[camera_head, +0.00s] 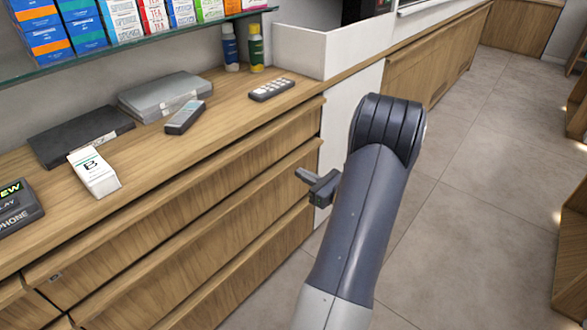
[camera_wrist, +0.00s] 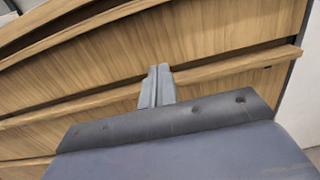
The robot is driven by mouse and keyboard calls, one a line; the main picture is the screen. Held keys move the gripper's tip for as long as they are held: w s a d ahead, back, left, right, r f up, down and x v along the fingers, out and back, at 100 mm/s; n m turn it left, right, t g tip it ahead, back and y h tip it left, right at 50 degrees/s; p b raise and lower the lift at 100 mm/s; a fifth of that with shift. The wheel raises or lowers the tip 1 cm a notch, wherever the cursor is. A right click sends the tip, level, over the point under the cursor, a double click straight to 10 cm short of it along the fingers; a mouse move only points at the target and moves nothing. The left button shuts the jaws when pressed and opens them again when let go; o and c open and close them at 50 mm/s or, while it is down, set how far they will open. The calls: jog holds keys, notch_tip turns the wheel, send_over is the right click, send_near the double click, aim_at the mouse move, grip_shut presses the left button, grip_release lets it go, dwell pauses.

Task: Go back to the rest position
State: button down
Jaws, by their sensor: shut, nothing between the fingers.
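My gripper (camera_head: 306,176) shows in the head view at the left of my dark arm, in front of the right end of the wooden drawer fronts (camera_head: 225,215). It also shows in the wrist view (camera_wrist: 159,71), its two grey fingers together with nothing between them. It points towards the drawer fronts and is below the counter top. I cannot tell whether the fingertips touch the wood. My arm hides part of the floor and cabinet end.
The wooden counter (camera_head: 215,125) bears a white box (camera_head: 94,172), a black flat case (camera_head: 80,135), a grey case (camera_head: 165,95), a remote (camera_head: 185,117), a white keypad (camera_head: 271,90) and two bottles (camera_head: 256,48). A glass shelf (camera_head: 150,42) holds cartons above. The tiled floor (camera_head: 470,200) at right is clear.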

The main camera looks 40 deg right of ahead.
jog(key=shift+s, duration=0.35)
jog(key=shift+w, duration=0.15)
